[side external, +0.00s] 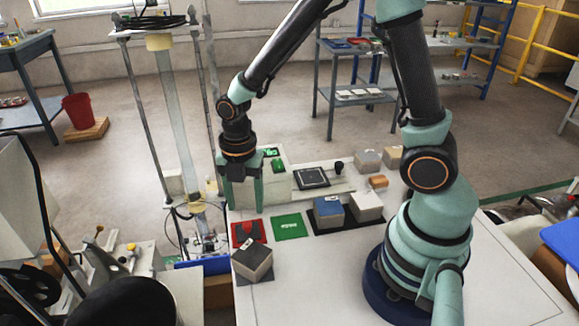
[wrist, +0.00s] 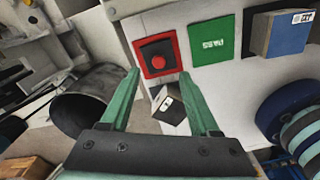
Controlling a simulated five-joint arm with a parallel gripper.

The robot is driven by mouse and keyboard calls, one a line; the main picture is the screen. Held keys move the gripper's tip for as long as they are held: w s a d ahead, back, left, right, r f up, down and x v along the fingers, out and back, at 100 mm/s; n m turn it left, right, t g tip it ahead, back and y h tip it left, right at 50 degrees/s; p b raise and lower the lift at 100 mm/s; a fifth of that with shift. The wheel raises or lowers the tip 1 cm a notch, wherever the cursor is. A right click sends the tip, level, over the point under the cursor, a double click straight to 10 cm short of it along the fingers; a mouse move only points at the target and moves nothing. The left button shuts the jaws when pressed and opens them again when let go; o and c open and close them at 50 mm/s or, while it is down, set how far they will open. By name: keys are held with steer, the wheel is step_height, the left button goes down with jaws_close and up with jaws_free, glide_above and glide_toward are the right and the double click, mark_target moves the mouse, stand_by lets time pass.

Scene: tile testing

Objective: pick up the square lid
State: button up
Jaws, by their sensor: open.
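A dark square piece with a round red knob (wrist: 150,50) lies on a red square pad (wrist: 169,34) and looks like the square lid. In the side view the lid (side external: 246,230) is small and its knob is hard to make out. My gripper (side external: 242,208) points down with its two green fingers apart and nothing between them. It is above and slightly behind the red pad, clear of the lid. In the wrist view my gripper (wrist: 159,73) has its fingertips to either side of the pad's near edge.
A grey block (side external: 252,262) sits in front of the red pad. A green pad (side external: 290,227) lies to its right, then a blue-topped block (side external: 328,213) and a grey block (side external: 366,207). A dark framed square (side external: 311,178) lies farther back. The front-middle table is clear.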

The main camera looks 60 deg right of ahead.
mark_target(247, 224)
steer(key=shift+a+f, duration=0.1)
steer(key=shift+f, duration=3)
steer(key=shift+c, duration=0.4)
jaws_close()
